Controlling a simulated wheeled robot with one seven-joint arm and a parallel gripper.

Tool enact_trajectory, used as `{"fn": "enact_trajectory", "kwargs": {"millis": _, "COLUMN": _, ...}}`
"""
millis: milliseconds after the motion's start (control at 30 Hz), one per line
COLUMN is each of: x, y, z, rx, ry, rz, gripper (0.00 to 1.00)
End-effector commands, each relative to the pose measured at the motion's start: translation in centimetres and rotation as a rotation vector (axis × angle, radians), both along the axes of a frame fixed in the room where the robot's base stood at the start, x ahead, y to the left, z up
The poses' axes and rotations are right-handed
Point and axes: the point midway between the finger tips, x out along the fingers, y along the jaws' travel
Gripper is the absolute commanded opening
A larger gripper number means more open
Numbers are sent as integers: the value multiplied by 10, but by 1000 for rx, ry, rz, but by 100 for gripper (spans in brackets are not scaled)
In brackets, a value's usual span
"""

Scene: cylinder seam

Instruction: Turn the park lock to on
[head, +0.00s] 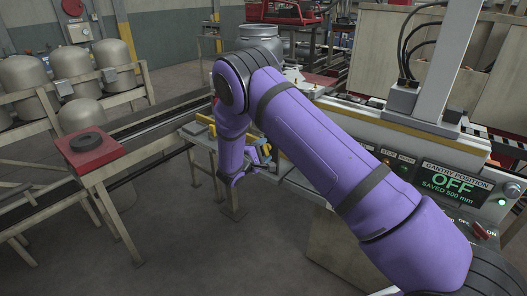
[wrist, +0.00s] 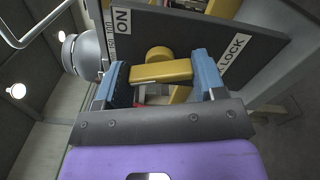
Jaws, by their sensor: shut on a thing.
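The park lock has a yellow handle (wrist: 161,72) with a round hub, mounted on a dark plate (wrist: 185,32). The plate has an ON label (wrist: 122,20) at its upper left and a label ending in LOCK (wrist: 235,50) at its right, partly hidden. My gripper (wrist: 162,64) has its blue fingers on either side of the yellow handle and is shut on it. Part of the handle is hidden by the fingers, and I cannot tell its exact setting. In the head view my gripper (head: 263,152) is small, beside the bench, with the lock mostly hidden.
A display (head: 455,185) reads gantry position OFF, saved 500 mm. A control panel runs along the bench behind my purple arm.

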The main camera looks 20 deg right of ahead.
Motion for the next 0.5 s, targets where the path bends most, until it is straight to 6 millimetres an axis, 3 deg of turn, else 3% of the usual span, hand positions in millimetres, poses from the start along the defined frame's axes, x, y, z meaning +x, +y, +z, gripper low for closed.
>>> {"fn": "enact_trajectory", "kwargs": {"millis": 500, "x": 0, "y": 1, "z": -1, "rx": 287, "ry": -396, "rz": 1, "gripper": 21}}
